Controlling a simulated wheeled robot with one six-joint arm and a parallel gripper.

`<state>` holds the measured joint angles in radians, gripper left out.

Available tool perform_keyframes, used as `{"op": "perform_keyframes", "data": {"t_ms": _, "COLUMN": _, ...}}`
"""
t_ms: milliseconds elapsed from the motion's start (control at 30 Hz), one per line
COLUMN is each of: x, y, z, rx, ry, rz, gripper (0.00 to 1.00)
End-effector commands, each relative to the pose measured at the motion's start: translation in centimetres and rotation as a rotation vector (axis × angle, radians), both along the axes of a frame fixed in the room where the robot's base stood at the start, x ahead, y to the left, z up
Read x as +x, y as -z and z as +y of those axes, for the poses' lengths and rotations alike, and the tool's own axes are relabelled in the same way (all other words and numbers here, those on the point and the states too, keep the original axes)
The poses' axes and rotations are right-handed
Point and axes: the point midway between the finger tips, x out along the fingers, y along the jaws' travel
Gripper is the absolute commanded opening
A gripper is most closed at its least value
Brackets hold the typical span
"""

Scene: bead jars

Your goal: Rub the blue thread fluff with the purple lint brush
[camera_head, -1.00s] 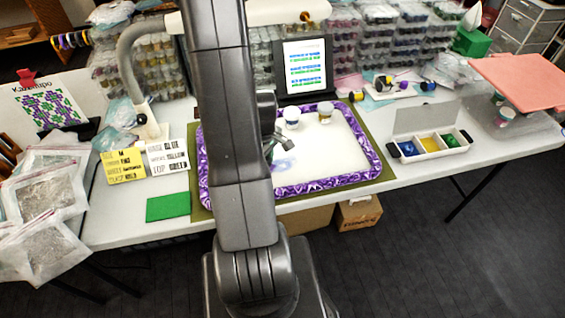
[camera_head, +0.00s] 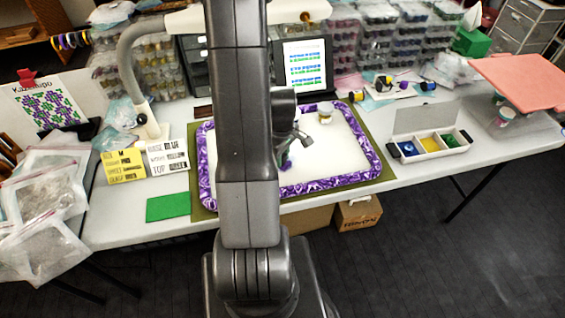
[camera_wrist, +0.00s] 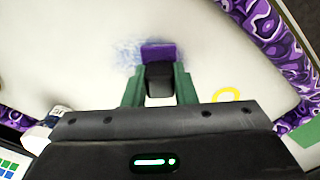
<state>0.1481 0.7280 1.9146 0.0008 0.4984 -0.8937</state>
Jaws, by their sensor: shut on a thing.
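The purple lint brush (camera_wrist: 158,52) is in my gripper (camera_wrist: 160,86), its dark handle between the two green fingers. In the wrist view its purple head lies over the right part of the blue thread fluff (camera_wrist: 124,52), a faint, scattered patch on the white tray mat. The fluff shows to the left of the head and a little above it. I cannot tell how firmly the head touches the mat. In the head view my gripper (camera_head: 285,153) is low over the tray, and my arm hides the fluff.
The white tray has a purple patterned rim (camera_head: 335,183). A yellow ring (camera_wrist: 226,95) lies right of the brush. A jar (camera_head: 325,113) stands at the tray's back, near the tablet (camera_head: 305,65). A box of coloured compartments (camera_head: 430,145) stands to the right.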

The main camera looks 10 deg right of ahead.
Motion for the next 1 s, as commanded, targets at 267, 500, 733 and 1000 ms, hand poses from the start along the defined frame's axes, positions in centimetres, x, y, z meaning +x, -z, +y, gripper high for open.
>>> {"op": "perform_keyframes", "data": {"t_ms": 267, "x": 0.0, "y": 0.0, "z": -0.5, "rx": 0.0, "ry": 0.001, "rz": 0.001, "gripper": 0.0}}
{"op": "perform_keyframes", "data": {"t_ms": 500, "x": 0.0, "y": 0.0, "z": -0.5, "rx": 0.0, "ry": 0.0, "rz": 0.001, "gripper": 0.0}}
{"op": "perform_keyframes", "data": {"t_ms": 733, "x": 0.0, "y": 0.0, "z": -0.4, "rx": 0.0, "ry": 0.0, "rz": 0.001, "gripper": 0.0}}
{"op": "perform_keyframes", "data": {"t_ms": 1000, "x": 0.0, "y": 0.0, "z": -1.7, "rx": 0.001, "ry": 0.003, "rz": 0.001, "gripper": 0.0}}
